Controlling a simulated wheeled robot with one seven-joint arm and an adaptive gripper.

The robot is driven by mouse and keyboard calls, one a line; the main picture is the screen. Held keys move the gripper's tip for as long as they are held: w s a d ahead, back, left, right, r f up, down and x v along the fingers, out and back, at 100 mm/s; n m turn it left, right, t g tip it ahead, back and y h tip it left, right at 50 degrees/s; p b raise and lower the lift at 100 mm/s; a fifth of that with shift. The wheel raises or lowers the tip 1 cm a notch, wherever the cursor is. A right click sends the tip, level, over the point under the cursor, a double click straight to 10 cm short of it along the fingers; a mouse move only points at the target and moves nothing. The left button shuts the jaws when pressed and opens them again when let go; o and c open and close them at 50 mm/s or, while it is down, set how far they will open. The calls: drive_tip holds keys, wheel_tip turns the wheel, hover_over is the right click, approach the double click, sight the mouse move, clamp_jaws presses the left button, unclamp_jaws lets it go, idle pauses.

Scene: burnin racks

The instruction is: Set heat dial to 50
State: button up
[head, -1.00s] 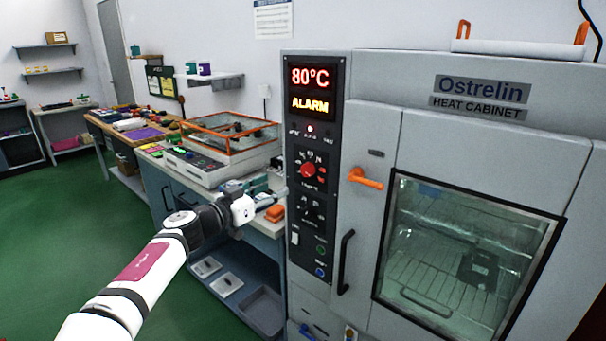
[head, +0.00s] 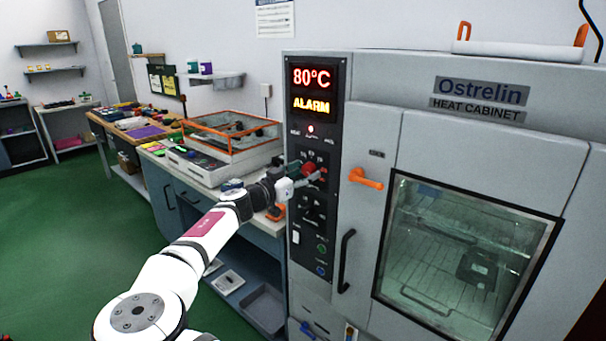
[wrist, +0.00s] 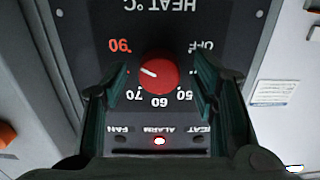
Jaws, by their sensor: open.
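The red heat dial (wrist: 158,73) sits between the two fingers of my gripper (wrist: 160,80) in the wrist view, which shows the panel upside down. The fingers are open on either side of the dial; gaps seem to show beside it. The 50 mark (wrist: 184,95) shows at the lower right of the dial. In the head view my gripper (head: 308,178) is at the dial (head: 309,168), partly covering it.
The display (head: 312,77) reads 80°C with ALARM below. A red alarm lamp (wrist: 159,141) is lit. An orange latch (head: 365,179) and black handle (head: 345,262) stick out right of the panel. A bench (head: 200,187) with equipment stands to the left.

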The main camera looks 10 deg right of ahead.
drive_tip(key=c, duration=1.2)
drive_tip(key=shift+o, duration=0.2)
